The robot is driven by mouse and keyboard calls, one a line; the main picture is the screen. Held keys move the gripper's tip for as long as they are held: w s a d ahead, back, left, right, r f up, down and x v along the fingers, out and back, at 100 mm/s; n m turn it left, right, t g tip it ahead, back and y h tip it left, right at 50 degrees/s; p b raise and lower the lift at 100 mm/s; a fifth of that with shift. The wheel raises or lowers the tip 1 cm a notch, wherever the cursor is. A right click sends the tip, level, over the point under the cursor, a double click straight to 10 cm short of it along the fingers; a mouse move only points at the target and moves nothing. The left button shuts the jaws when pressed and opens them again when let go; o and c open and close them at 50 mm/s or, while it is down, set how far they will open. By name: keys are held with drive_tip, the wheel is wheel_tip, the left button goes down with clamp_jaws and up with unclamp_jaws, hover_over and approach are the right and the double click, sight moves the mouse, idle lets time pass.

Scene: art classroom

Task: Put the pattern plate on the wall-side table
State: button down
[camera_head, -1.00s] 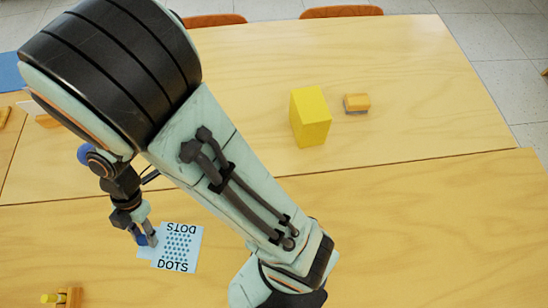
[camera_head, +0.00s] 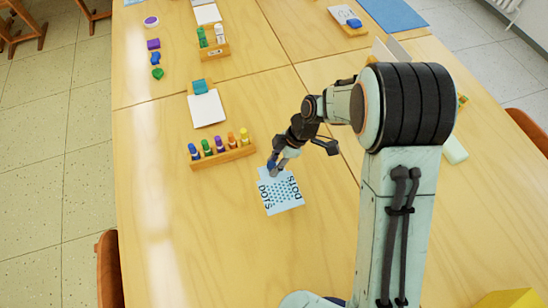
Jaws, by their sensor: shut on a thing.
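More wooden tables adjoin this one, and a radiator (camera_head: 508,8) shows at the top right. Which of them is the wall-side table I cannot tell for sure.
A wooden rack (camera_head: 222,157) with several coloured bottles stands just left of the plate. A yellow block (camera_head: 508,299) is at the bottom right. The table's near-left area is clear.

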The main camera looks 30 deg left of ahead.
drive_tip(key=w+f, duration=0.1)
drive_tip(key=a+f, duration=0.1)
drive_tip(key=f, duration=0.1)
drive_tip(key=w+a+f, duration=0.1)
drive_tip(key=shift+w+a+f, duration=0.2)
drive_tip(key=shift+w+f, duration=0.1)
drive_tip(key=shift+w, duration=0.05)
drive_tip(key=shift+w+a+f, duration=0.1)
drive_tip(key=shift+w+f, duration=0.05)
drive_tip(key=shift+f, duration=1.55)
drive_tip(key=c, duration=1)
unclamp_jaws()
drive_tip(key=shift+f, duration=0.15)
drive_tip(key=shift+o, duration=0.2)
